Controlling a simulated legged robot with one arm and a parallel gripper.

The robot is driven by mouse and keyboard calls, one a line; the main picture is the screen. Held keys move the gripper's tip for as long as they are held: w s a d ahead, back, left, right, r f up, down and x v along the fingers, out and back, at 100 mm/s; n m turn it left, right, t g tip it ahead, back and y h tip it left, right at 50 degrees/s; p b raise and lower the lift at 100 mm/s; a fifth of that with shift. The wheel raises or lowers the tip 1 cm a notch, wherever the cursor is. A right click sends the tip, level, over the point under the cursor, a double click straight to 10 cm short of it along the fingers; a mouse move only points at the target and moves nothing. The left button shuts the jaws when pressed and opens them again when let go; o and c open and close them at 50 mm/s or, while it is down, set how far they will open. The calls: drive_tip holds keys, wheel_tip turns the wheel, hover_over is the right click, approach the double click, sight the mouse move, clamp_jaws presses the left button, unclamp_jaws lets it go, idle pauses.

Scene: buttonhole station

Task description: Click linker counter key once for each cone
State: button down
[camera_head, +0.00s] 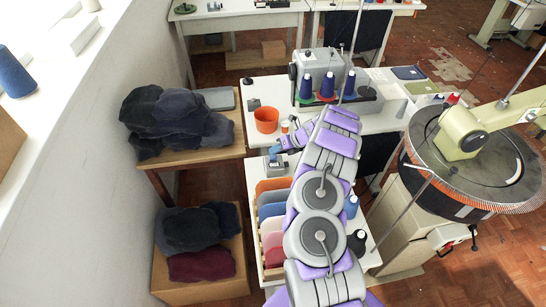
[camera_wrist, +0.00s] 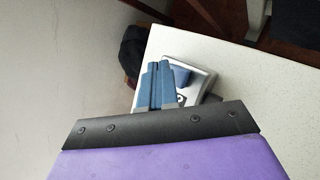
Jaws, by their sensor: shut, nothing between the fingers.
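A small grey counter (camera_head: 275,166) sits on the far left corner of the white bench beside my arm. In the wrist view the counter (camera_wrist: 203,78) lies just right of my fingers, with a blue key (camera_wrist: 181,74) on it partly hidden by them. My gripper (camera_head: 274,150) is shut and empty, its blue fingers (camera_wrist: 156,66) close above or at the counter; I cannot tell whether they touch the key. Several yarn cones stand in view: blue cones (camera_head: 328,86) on the grey machine, a blue cone (camera_head: 351,206) and a black cone (camera_head: 357,242) right of my arm.
An orange cup (camera_head: 266,120) stands on the back table. Colored folded panels (camera_head: 272,222) stand in a rack below the counter. Dark garments (camera_head: 177,117) are piled on a wooden table at left. The round linking machine (camera_head: 480,160) stands at right.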

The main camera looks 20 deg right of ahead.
sight(275, 157)
drive_tip(key=shift+f, duration=0.15)
idle(0.5)
drive_tip(key=shift+f, duration=0.2)
drive_tip(key=shift+f, duration=0.55)
idle(0.9)
drive_tip(key=shift+r, duration=0.2)
drive_tip(key=shift+s+r+p, duration=0.1)
drive_tip(key=shift+r+p, duration=0.7)
drive_tip(key=shift+p, duration=0.1)
drive_tip(key=shift+r+p, duration=2.05)
drive_tip(key=shift+r, duration=0.45)
